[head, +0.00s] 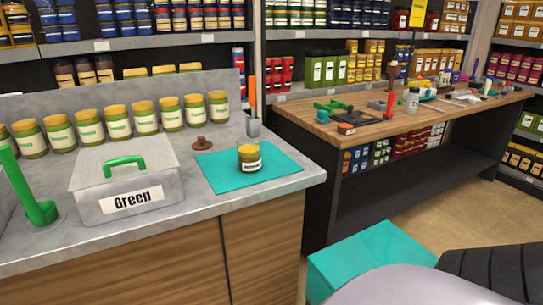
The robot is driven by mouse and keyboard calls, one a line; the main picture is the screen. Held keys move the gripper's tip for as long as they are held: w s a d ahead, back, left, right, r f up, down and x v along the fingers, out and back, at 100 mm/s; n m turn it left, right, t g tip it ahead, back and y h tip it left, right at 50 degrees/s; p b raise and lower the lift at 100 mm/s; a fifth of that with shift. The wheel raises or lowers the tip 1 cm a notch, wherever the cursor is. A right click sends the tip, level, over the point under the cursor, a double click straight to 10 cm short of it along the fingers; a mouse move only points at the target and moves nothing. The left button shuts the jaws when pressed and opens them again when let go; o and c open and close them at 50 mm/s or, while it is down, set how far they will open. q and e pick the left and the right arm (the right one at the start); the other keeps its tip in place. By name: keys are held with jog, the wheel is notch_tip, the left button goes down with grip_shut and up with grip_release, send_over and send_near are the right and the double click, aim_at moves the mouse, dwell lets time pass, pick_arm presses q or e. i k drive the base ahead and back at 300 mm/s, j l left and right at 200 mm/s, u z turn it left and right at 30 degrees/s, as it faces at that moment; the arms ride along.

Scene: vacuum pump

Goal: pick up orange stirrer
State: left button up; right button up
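A tool with an upright orange handle (252,92), which looks like the orange stirrer, stands at the back right of the grey counter. Its lower end meets a small grey piece (253,127); I cannot tell whether that is a holder or part of the tool. Neither of my grippers shows in the head view.
On the counter (213,225), a jar (249,158) stands on a teal mat (290,165) in front of the orange handle. A brown knob-like piece (202,142), a grey box labelled "Green" (95,208) and a row of jars (90,125) lie left. A cluttered wooden table (375,132) stands right.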

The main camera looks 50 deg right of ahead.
aim_at(252, 79)
jog(key=z, duration=1.4)
jog(key=j+u, duration=0.45)
jog(key=j, duration=0.15)
